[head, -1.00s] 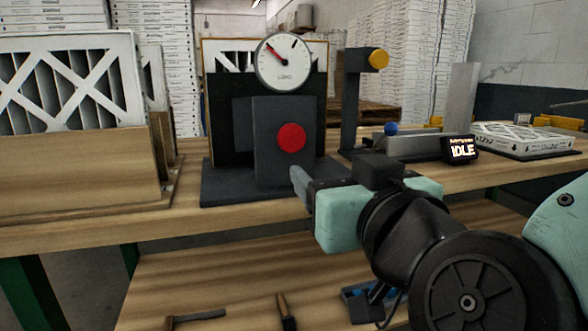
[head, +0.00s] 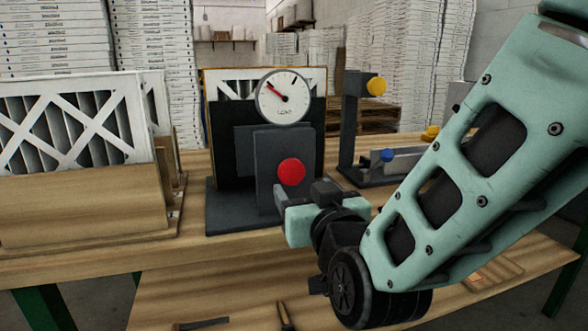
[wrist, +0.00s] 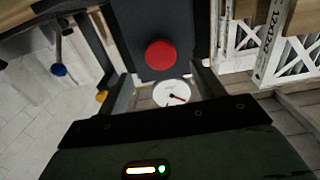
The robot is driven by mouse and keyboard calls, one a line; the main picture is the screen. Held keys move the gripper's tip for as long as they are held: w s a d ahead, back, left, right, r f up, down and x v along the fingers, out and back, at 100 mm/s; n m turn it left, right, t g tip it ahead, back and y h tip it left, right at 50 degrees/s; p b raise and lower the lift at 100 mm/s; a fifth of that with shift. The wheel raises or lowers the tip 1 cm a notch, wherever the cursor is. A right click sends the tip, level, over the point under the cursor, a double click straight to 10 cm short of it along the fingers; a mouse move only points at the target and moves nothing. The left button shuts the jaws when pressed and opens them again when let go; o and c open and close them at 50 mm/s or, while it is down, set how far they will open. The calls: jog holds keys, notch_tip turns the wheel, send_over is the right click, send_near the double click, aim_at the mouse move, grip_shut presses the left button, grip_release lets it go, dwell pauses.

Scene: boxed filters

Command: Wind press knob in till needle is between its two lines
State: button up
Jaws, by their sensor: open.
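The red press knob (head: 291,172) sits on the front of a dark grey press block (head: 268,150). It also shows in the wrist view (wrist: 160,54), ahead of my fingertips and roughly centred between them. The round white gauge (head: 284,97) is above the block. Its red needle points to the upper left, and a dark mark shows at the upper right; the two lines cannot be told apart at this size. My gripper (head: 283,196) is open and empty, just below and in front of the knob. Its two fingers (wrist: 160,74) show apart in the wrist view.
Boxed filters (head: 65,125) stand in a wooden holder (head: 80,208) at left. A dark post with a yellow knob (head: 376,86) and a fixture with a blue knob (head: 387,155) stand right of the press. Tools lie on the lower shelf (head: 230,300).

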aim_at(293, 175)
jog(key=x, duration=0.7)
jog(key=c, duration=1)
